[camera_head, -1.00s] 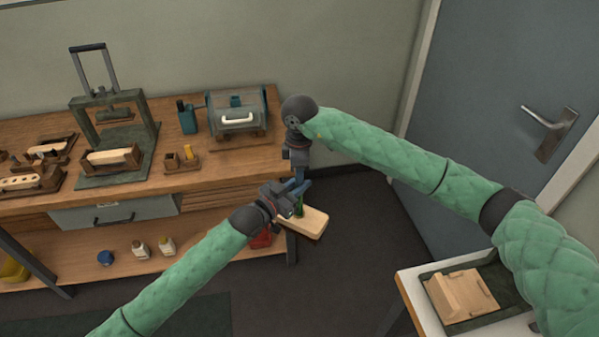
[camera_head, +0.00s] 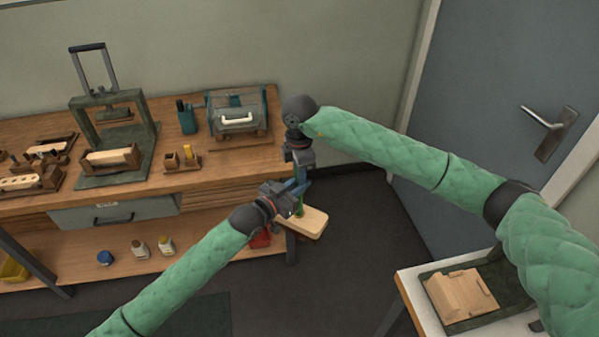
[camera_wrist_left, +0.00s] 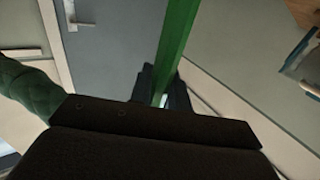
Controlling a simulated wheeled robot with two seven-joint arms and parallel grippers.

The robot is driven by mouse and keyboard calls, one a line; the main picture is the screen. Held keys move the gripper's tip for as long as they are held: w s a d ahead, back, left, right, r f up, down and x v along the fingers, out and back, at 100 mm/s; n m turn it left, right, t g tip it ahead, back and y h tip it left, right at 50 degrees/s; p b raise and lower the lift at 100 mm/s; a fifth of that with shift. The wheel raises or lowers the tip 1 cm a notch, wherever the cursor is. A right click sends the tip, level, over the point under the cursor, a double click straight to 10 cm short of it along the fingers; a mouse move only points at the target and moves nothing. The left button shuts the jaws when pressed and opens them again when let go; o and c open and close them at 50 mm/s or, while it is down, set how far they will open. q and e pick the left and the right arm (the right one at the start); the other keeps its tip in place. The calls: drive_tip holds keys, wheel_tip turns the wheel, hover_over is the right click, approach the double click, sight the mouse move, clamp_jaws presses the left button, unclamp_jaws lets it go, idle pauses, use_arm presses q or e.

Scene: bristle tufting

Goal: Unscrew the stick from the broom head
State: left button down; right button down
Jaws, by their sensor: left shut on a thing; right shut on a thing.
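The broom head (camera_head: 313,222) is a pale wooden block in the head view. It hangs in the air in front of the bench's right end, tilted down to the right. The green stick (camera_head: 299,209) rises from it, mostly hidden by my grippers. My left gripper (camera_head: 294,192) is shut on the stick just above the head. The left wrist view shows the green stick (camera_wrist_left: 176,45) between its dark fingers (camera_wrist_left: 162,85). My right gripper (camera_head: 301,178) comes down from above and is shut on the stick's upper part. Its fingertips are small and partly covered there.
The wooden bench (camera_head: 190,160) on the left carries a press (camera_head: 110,125), a clear-covered box (camera_head: 238,110) and small wooden holders. A white side table (camera_head: 410,290) with a wooden block (camera_head: 460,295) on a tray stands at lower right. Floor between them is clear.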

drive_tip(key=shift+s+a, duration=0.1)
idle(0.7)
drive_tip(key=c, duration=1.3)
unclamp_jaws()
